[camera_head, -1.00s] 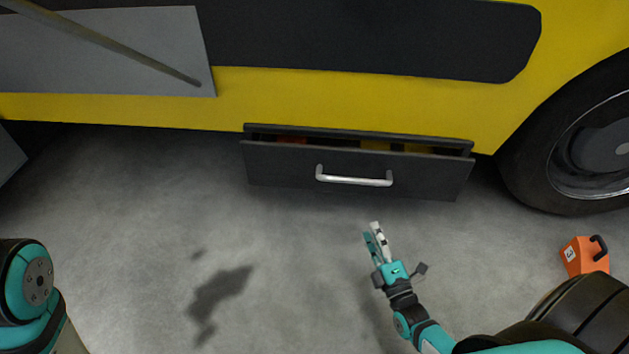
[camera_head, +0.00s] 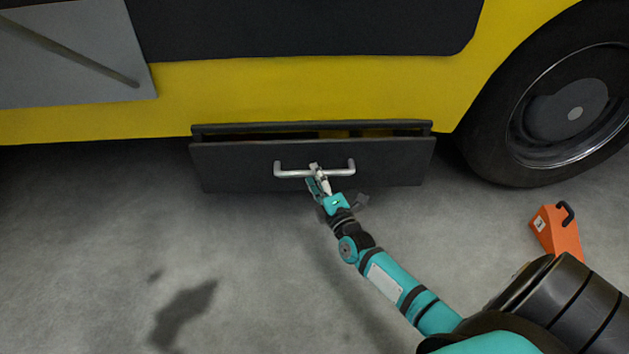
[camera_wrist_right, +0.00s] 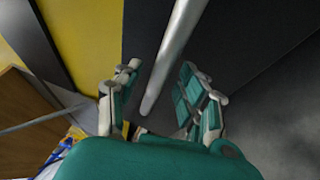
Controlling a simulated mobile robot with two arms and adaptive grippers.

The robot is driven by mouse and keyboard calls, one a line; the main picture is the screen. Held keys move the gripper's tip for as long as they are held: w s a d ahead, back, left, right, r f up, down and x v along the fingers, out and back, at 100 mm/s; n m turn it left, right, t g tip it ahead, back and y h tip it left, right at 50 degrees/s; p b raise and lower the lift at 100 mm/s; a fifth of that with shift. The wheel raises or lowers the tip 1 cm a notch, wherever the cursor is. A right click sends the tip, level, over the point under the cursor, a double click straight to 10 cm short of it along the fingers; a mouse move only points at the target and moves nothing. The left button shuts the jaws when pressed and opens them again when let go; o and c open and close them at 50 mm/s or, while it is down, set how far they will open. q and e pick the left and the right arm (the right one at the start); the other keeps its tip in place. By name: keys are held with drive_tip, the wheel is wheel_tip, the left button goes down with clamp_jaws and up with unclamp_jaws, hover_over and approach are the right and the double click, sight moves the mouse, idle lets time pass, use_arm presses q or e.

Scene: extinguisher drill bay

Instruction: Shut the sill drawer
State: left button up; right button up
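The sill drawer (camera_head: 240,165) is a dark grey box low under the yellow vehicle side. It stands partly open, with a narrow gap along its top. Its silver bar handle (camera_head: 290,173) runs across the front. My right gripper (camera_head: 317,178) is at the handle, near its middle. In the right wrist view, the handle bar (camera_wrist_right: 172,55) passes between the spread fingers of my right gripper (camera_wrist_right: 162,100), with room on both sides. Contact with the drawer front cannot be told. The drawer's inside is mostly hidden; something yellow shows in the gap. My left gripper is out of view.
A large black wheel (camera_head: 500,115) stands right of the drawer. An orange wedge-shaped block (camera_head: 558,236) with a black handle sits on the floor below it. A grey panel (camera_head: 70,60) is at upper left. The grey floor before the drawer is clear left of my arm.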

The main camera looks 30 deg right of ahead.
drive_tip(key=shift+w+d+r, duration=0.1)
drive_tip(key=shift+w+r, duration=0.1)
drive_tip(key=shift+w, duration=0.45)
clamp_jaws()
